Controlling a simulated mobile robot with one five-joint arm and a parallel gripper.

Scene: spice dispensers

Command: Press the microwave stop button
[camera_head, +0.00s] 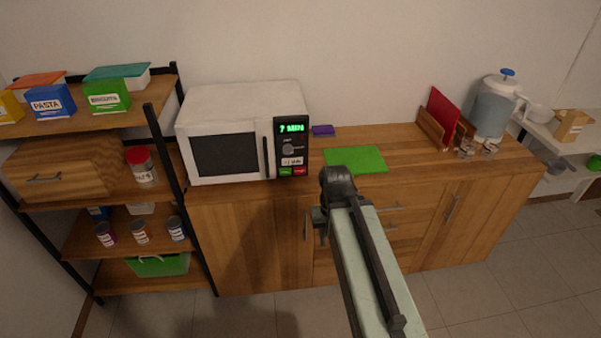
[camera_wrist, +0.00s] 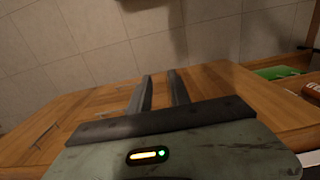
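The white microwave (camera_head: 222,103) stands on the left of the wooden counter, its dark door shut. Its control panel is at the right of the door, with a lit green display (camera_head: 291,128) and a dial. At the panel's bottom are a green button (camera_head: 285,171) and a red button (camera_head: 299,170); their labels are too small to read. My gripper (camera_head: 317,236) is below and to the right of the panel, in front of the cabinet, apart from the buttons. In the wrist view its two fingers (camera_wrist: 161,88) are parted with nothing between them.
A green board (camera_head: 356,159) and a purple item (camera_head: 323,130) lie right of the microwave. A red board (camera_head: 441,112) and a water dispenser (camera_head: 492,110) stand further right. A shelf rack (camera_head: 165,140) is close on the left. Floor in front is clear.

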